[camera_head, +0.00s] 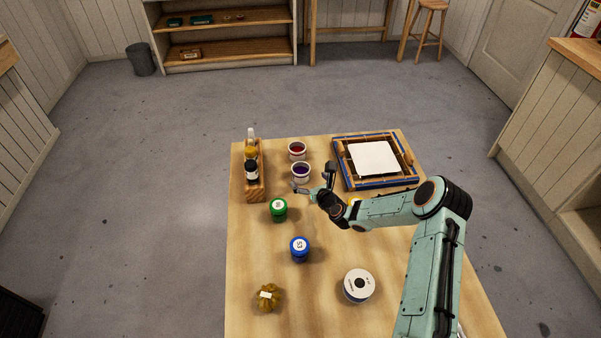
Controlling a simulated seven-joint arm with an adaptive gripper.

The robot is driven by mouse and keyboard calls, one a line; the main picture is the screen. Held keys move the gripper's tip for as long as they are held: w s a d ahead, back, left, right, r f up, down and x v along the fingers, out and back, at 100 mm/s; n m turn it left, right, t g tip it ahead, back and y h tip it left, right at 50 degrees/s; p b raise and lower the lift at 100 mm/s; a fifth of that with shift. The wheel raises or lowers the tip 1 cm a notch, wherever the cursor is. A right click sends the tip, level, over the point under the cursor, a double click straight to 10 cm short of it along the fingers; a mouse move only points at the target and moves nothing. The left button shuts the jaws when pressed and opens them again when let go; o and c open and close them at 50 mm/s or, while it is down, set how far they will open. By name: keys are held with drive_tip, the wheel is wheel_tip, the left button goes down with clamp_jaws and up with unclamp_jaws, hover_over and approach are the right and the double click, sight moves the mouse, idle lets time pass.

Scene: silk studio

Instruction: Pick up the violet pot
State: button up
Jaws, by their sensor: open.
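The violet pot (301,173) is a small white cup with dark violet contents. It stands upright on the wooden table, right of the wooden bottle rack and in front of a similar pot with red contents (297,151). My gripper (313,181) is open, its fingers spread just right and in front of the violet pot. One finger tip appears close to the pot's lower front edge; I cannot tell whether it touches. Nothing shows between the fingers.
A wooden rack (262,187) with bottles stands left of the pots. A blue-edged frame with a white sheet (374,158) lies to the right.

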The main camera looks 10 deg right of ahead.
sight(305, 176)
drive_tip(key=shift+x, duration=3.15)
drive_tip(key=shift+s, duration=0.1)
drive_tip(key=c, duration=1.3)
